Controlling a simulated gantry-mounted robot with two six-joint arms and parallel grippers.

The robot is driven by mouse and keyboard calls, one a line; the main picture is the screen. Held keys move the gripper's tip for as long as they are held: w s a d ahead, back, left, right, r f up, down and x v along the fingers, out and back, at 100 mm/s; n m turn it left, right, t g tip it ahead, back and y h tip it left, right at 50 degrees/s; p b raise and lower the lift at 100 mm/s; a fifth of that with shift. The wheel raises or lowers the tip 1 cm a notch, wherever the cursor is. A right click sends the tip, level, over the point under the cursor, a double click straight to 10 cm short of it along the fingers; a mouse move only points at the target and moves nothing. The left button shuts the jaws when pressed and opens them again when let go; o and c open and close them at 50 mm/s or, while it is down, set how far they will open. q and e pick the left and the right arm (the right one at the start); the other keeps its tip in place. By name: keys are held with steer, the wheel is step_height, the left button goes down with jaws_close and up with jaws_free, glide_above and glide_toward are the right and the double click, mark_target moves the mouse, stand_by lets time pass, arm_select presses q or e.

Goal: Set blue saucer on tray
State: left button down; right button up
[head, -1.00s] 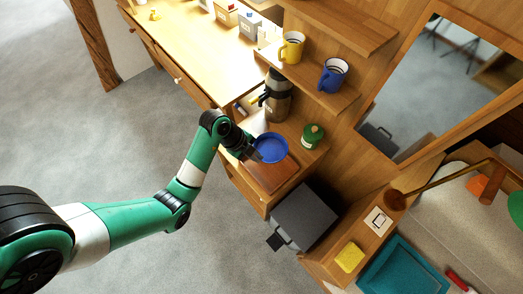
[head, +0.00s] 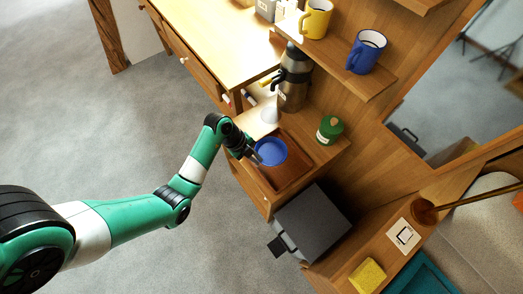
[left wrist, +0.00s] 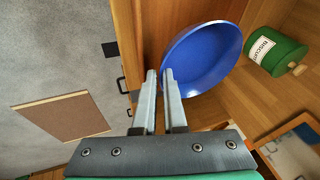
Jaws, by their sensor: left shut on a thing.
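The blue saucer (head: 271,151) is at the tip of my left arm in the head view. My left gripper (head: 255,156) is shut on its near-left rim. In the left wrist view the fingers (left wrist: 160,76) pinch the rim of the saucer (left wrist: 208,55), whose bowl-like inside shows. The reddish-brown tray (head: 293,178) lies on the low wooden counter, and the saucer overlaps it in the head view. The saucer covers part of the tray. I cannot tell how high the saucer is above it. My right gripper is not in view.
A green biscuit jar (head: 330,129) stands right of the tray, and a steel flask (head: 294,80) stands behind. A white cone-shaped thing (head: 270,113) is close behind the saucer. Yellow (head: 316,18) and blue (head: 366,51) mugs are on the shelf above. A dark grey box (head: 313,222) is in front.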

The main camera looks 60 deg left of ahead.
arm_select(q)
steer(key=f, duration=0.1)
steer(key=w+a+f+b, duration=0.1)
steer(key=w+f+b, duration=0.1)
steer(key=f, duration=0.1)
steer(key=shift+a+f, duration=0.1)
steer(key=shift+a, duration=0.1)
steer(key=shift+w+a+f, duration=0.15)
steer(key=shift+w, duration=0.1)
steer(key=shift+w+a, duration=0.1)
step_height(320, 180, down, 4)
steer(key=b, duration=0.3)
steer(key=shift+w+a, duration=0.1)
steer(key=shift+w, duration=0.05)
steer(key=shift+r, duration=0.25)
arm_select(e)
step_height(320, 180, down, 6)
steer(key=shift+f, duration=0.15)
arm_select(q)
steer(key=c, duration=1)
jaws_free()
steer(key=shift+f, duration=0.15)
